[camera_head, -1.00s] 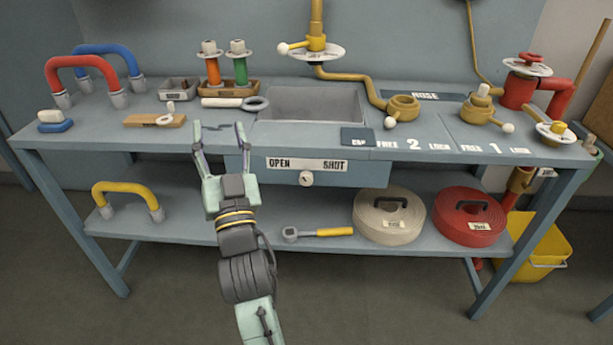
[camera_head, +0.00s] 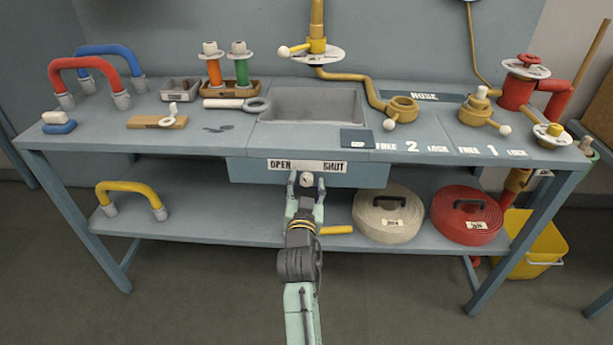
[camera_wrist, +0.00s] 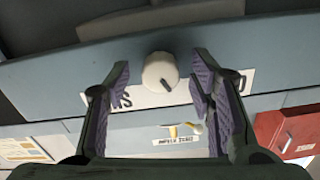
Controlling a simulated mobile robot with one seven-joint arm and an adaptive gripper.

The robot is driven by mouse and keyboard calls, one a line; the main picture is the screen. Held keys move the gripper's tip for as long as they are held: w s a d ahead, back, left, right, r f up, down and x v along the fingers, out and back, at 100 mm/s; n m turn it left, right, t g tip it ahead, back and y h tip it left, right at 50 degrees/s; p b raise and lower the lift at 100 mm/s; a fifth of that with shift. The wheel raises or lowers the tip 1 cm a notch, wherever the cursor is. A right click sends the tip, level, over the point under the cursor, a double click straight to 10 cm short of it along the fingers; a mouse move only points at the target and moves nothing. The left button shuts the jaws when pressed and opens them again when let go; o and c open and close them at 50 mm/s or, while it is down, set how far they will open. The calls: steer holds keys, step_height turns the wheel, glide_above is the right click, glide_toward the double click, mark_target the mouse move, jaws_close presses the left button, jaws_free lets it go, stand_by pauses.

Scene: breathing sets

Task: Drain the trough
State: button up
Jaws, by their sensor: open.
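The trough (camera_head: 312,104) is a grey sunken basin in the bench top. A round whitish knob (camera_head: 306,179) sits on the front panel below it, between the words OPEN at left and SHUT at right on a white label (camera_head: 279,165). My gripper (camera_head: 306,185) is open, its two fingers at either side of the knob. In the wrist view the knob (camera_wrist: 160,72) shows between the open fingers (camera_wrist: 161,82), with a gap on both sides. A dark pointer mark on it points to the lower right there. The inside bottom of the trough is hard to make out.
A yellow pipe (camera_head: 352,78) with valves runs behind the trough. The lower shelf holds a white hose coil (camera_head: 388,228), a red hose coil (camera_head: 468,232) and a yellow-handled tool (camera_head: 337,229) close to my arm. A yellow bucket (camera_head: 535,250) stands at right.

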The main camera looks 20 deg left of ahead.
steer(key=shift+x, duration=0.9)
steer(key=shift+c, duration=0.3)
steer(key=c, duration=1.1)
steer(key=n+p, duration=0.1)
steer(key=n, duration=0.2)
steer(key=shift+n+p, duration=0.3)
steer(key=shift+p, duration=0.05)
steer(key=shift+n+p, duration=0.9)
steer(key=shift+n, duration=1.3)
